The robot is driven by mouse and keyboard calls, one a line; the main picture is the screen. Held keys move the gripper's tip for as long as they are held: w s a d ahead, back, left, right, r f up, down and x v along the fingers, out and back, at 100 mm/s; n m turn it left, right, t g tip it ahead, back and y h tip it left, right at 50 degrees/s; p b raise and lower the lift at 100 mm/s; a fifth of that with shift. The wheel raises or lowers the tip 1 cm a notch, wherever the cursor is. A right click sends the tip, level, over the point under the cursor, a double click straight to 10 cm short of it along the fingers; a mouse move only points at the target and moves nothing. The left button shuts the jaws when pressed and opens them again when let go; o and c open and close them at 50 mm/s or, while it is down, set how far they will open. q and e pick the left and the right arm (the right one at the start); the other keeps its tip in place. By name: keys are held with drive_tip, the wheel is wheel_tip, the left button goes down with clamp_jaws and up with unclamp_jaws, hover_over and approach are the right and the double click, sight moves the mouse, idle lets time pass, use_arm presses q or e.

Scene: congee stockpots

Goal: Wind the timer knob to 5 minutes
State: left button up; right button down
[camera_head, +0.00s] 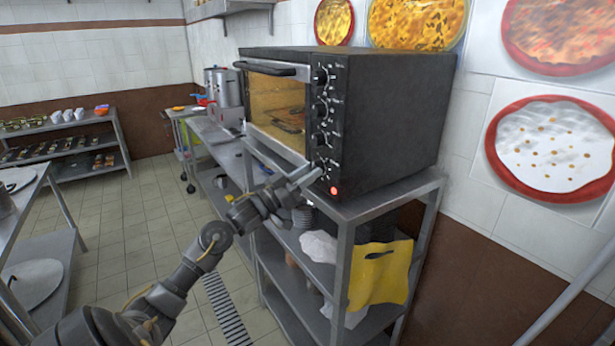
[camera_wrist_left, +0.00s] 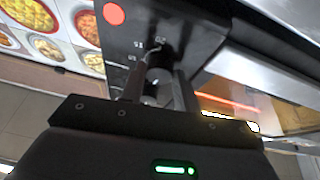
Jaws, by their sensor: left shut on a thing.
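The black oven (camera_head: 400,115) stands on a steel shelf unit, with a column of dark knobs on the right of its front. My left gripper (camera_head: 314,176) reaches up to the lowest knob, just above the red lamp (camera_head: 333,190). In the left wrist view the two fingers of my left gripper (camera_wrist_left: 160,92) are on either side of the timer knob (camera_wrist_left: 157,76) and shut on it. White numerals show on the panel around it, and the red lamp (camera_wrist_left: 114,14) is close by. The knob's pointer is hidden, so its setting cannot be read. My right gripper is not in view.
The oven's glass door (camera_head: 275,105) is closed, with a handle (camera_head: 265,68) along its top. Below are steel shelves (camera_head: 300,270) with a yellow bag (camera_head: 380,275). A steel stockpot (camera_head: 225,88) stands farther back. The tiled floor at left is clear.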

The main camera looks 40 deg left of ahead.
use_arm(q)
drive_tip(key=shift+w+a+r+m+g+h+b, duration=0.1)
drive_tip(key=shift+m+g+h+b, duration=0.5)
drive_tip(key=shift+m, duration=1)
drive_tip(key=shift+s+a+f+m+g+h+b, duration=0.1)
drive_tip(key=shift+m+g+h+b, duration=0.5)
drive_tip(key=shift+m, duration=1)
drive_tip(key=shift+w+a+r+m+g+h+b, duration=0.1)
drive_tip(key=shift+m+g+h+b, duration=0.2)
drive_tip(key=shift+m+h+b, duration=0.95)
drive_tip(key=shift+m+y+p, duration=0.35)
drive_tip(key=shift+m+y, duration=0.1)
drive_tip(key=o, duration=1)
